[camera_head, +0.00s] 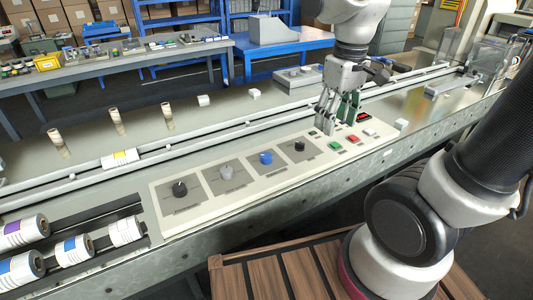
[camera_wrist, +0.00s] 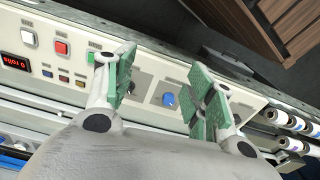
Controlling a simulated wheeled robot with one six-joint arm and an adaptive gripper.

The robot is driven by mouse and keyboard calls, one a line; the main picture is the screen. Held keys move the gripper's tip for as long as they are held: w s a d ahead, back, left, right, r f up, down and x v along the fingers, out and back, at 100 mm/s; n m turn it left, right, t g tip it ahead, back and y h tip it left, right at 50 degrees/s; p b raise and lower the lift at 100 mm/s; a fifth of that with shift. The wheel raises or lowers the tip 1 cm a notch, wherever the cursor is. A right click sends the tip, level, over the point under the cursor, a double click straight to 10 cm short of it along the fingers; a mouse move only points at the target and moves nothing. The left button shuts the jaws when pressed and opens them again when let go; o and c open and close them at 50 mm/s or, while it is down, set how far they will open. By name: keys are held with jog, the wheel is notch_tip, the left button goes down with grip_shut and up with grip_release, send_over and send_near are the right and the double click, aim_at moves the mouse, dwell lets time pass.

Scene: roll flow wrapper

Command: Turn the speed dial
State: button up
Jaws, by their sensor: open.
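A pale control panel (camera_head: 160,221) on the machine carries a row of knobs. From the left these are a large black knob (camera_head: 180,188), a grey knob (camera_head: 226,172), a blue knob (camera_head: 266,158) and a small black knob (camera_head: 299,146). Their labels are too small to read, so I cannot tell which is the speed dial. My gripper (camera_head: 339,112) is above the right end of the panel, by the buttons, open and empty. In the wrist view my gripper (camera_wrist: 160,88) has its green fingers spread, with the blue knob (camera_wrist: 169,99) showing between them.
Green (camera_head: 335,146), red (camera_head: 353,138) and white (camera_head: 369,132) buttons sit right of the knobs, near a red display (camera_wrist: 14,62). Printed rolls (camera_head: 72,249) lie at the lower left. A conveyor rail (camera_head: 220,131) runs behind the panel.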

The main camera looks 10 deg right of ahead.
jog(key=w+a+f+n+g, duration=0.2)
jog(key=w+a+f+n, duration=0.6)
jog(key=a+f+n, duration=0.15)
jog(key=n+t, duration=0.1)
jog(key=n, duration=0.4)
send_over(266, 155)
jog(key=shift+s+d+f, duration=0.2)
jog(key=shift+s+f, duration=0.1)
jog(key=shift+w+a+n+t, duration=0.15)
jog(key=shift+w+n+t, duration=0.15)
jog(key=shift+n, duration=0.85)
jog(key=shift+f, duration=0.15)
notch_tip(266, 155, down, 7)
jog(key=shift+f, duration=0.2)
jog(key=c, duration=1.1)
